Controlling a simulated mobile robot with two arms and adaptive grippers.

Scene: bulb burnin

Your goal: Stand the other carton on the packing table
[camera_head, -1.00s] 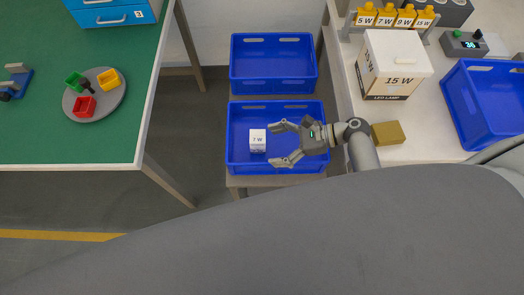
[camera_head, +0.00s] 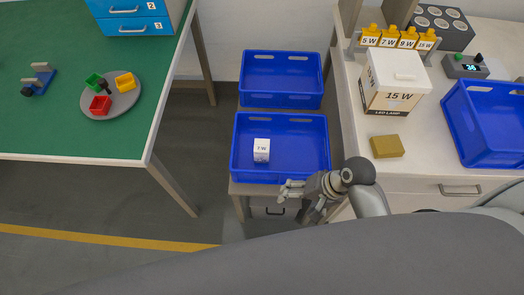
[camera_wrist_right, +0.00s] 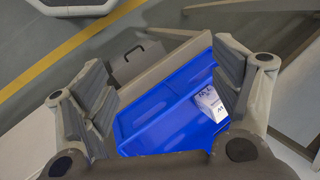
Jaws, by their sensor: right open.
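A small white carton marked 7 W (camera_head: 262,150) lies inside the near blue crate (camera_head: 298,178), a little left of the crate's middle. It also shows in the right wrist view (camera_wrist_right: 211,103), partly behind a finger. My right gripper (camera_head: 300,199) is open and empty, in front of the near crate's front right corner and apart from the carton. Its two fingers (camera_wrist_right: 165,105) frame the crate in the wrist view. A larger white carton marked 15 W (camera_head: 397,85) stands upright on the white table (camera_head: 350,130) at the right. My left gripper is not in view.
A far blue crate (camera_head: 281,104) stands behind the near one. A blue crate (camera_head: 450,115), a tan block (camera_head: 387,146), a display box (camera_head: 465,66) and a lamp rack (camera_head: 398,47) are on the white table. The green table (camera_head: 60,130) holds a grey disc (camera_head: 112,118) with coloured bins.

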